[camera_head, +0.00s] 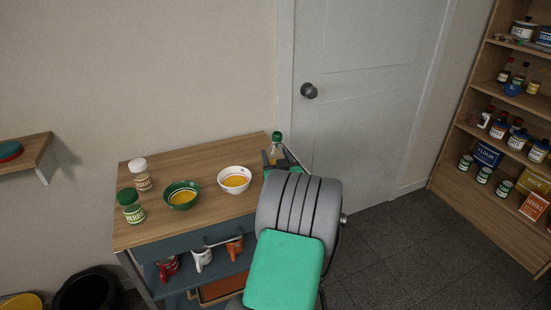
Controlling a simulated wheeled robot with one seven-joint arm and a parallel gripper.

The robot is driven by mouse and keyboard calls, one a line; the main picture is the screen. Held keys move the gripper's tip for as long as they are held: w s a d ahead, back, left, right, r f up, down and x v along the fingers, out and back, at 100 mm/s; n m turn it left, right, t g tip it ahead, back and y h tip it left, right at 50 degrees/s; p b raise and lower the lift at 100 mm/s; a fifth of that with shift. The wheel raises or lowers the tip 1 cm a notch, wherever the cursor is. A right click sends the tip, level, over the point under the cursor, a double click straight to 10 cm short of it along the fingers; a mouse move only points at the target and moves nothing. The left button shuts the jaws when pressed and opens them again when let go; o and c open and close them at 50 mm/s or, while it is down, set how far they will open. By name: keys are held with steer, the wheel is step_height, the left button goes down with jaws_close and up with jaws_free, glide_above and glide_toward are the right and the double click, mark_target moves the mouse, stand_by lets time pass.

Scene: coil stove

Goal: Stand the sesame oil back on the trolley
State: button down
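A bottle with a green cap and a yellowish body (275,151), which looks like the sesame oil, shows upright at the right end of the trolley's wooden top (215,160). Its label is not readable. My gripper (275,159) is at the bottle, with dark fingers on either side of it. My arm hides the bottle's lower part, so I cannot tell whether the fingers press on it or whether its base touches the top.
On the trolley top are a green bowl (182,195), a white bowl (235,180), a herbs jar (131,206) and a white-lidded jar (140,175). A door (365,90) and a stocked shelf (505,115) stand behind and right.

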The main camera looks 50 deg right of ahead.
steer(key=shift+f, duration=0.4)
steer(key=shift+f, duration=0.1)
steer(key=shift+f, duration=0.15)
steer(key=c, duration=0.5)
jaws_free()
steer(key=shift+s+a, duration=0.1)
steer(key=shift+s, duration=0.1)
steer(key=b+v, duration=0.2)
steer(key=v, duration=0.9)
steer(key=shift+s+a, duration=0.25)
steer(key=shift+a, duration=0.05)
